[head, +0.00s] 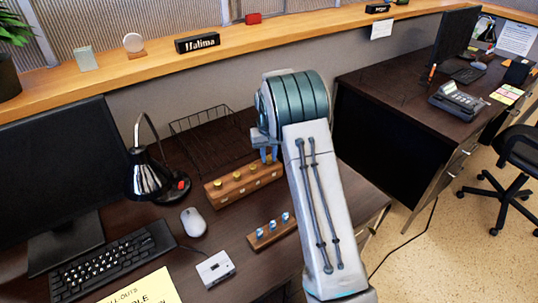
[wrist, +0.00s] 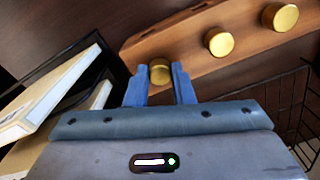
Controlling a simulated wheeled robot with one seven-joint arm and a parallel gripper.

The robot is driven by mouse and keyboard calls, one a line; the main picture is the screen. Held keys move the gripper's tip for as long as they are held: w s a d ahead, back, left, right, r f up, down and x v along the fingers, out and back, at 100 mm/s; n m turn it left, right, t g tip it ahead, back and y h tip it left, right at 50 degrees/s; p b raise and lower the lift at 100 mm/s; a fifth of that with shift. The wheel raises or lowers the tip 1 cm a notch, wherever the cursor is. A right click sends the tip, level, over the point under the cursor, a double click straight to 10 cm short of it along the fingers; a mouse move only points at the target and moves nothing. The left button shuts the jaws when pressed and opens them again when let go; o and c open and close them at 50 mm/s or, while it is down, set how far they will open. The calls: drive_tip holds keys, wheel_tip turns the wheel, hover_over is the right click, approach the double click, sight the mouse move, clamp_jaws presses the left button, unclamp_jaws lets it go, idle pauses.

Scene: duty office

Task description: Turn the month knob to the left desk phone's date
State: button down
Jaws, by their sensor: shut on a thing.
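A wooden block (head: 225,194) with a row of gold knobs stands on the near desk; it also shows in the wrist view (wrist: 185,45). My gripper (head: 270,155) is at the block's right end in the head view. In the wrist view, my gripper (wrist: 160,78) has its blue fingers on both sides of the end gold knob (wrist: 159,70), shut on it. Two other gold knobs (wrist: 219,41) show farther along. I cannot read any month marks. A desk phone (head: 457,101) sits on the far right desk; its date is too small to read.
A second wooden block (head: 259,241) with pale blue knobs lies nearer. A black lamp (head: 148,178), mouse (head: 194,222), cassette-like device (head: 208,270) and keyboard (head: 100,265) are to the left. A wire tray (head: 200,125) stands behind. White-paged books or binders (wrist: 55,95) show in the wrist view.

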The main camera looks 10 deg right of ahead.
sight(269, 158)
drive_tip(key=shift+m, duration=0.4)
drive_tip(key=c, duration=1.2)
unclamp_jaws()
drive_tip(key=shift+c, duration=0.2)
wheel_tip(269, 158, up, 14)
drive_tip(key=s+r, duration=0.6)
drive_tip(key=s, duration=0.3)
drive_tip(key=s+f+t+p, duration=0.1)
drive_tip(key=s+t+p, duration=0.1)
drive_tip(key=s, duration=2.4)
drive_tip(key=shift+s+f+t, duration=0.35)
drive_tip(key=shift+f+t, duration=0.05)
